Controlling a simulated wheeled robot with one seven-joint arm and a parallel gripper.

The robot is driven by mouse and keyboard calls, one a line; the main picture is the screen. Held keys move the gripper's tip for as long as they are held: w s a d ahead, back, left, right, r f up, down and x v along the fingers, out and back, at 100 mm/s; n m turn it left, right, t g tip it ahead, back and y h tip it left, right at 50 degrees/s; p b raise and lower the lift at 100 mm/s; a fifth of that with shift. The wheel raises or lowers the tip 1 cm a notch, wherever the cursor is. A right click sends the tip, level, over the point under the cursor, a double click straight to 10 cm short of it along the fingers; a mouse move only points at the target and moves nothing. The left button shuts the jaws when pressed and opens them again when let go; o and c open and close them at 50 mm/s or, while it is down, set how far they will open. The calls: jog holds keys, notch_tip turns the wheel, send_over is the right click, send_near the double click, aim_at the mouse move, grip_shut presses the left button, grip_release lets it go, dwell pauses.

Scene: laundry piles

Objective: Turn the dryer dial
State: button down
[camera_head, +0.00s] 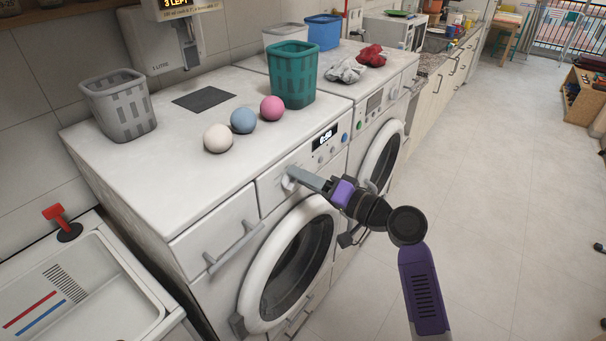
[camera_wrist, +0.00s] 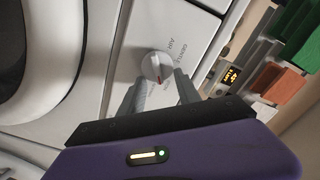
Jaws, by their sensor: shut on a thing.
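The dryer (camera_head: 200,185) is a white front-loading machine with a round door. Its dial is a round white knob with a red mark, on the front panel above the door. The dial (camera_wrist: 157,66) shows in the wrist view between my fingertips, with small printed words around it. My gripper (camera_head: 292,178) reaches the panel from the right. In the wrist view its two grey fingers (camera_wrist: 159,80) are shut on the dial from both sides. In the head view the fingers cover most of the dial.
A lit display (camera_head: 325,137) and small buttons sit right of the dial. Three balls, a grey basket (camera_head: 120,103) and a green basket (camera_head: 290,73) stand on top. A drawer handle (camera_head: 233,248) juts out at left. A second machine stands beyond.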

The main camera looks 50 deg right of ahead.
jog(key=m, duration=0.1)
jog(key=m+p, duration=0.1)
jog(key=m, duration=0.2)
jog(key=shift+d+f+m+p, duration=0.15)
jog(key=shift+f+m+p, duration=0.15)
jog(key=shift+m+p, duration=0.1)
jog(key=shift+f, duration=0.1)
jog(key=c, duration=0.9)
grip_release()
jog(key=s+b, duration=0.2)
jog(key=s, duration=0.5)
jog(key=shift+s+d, duration=0.15)
jog(key=shift+s, duration=0.25)
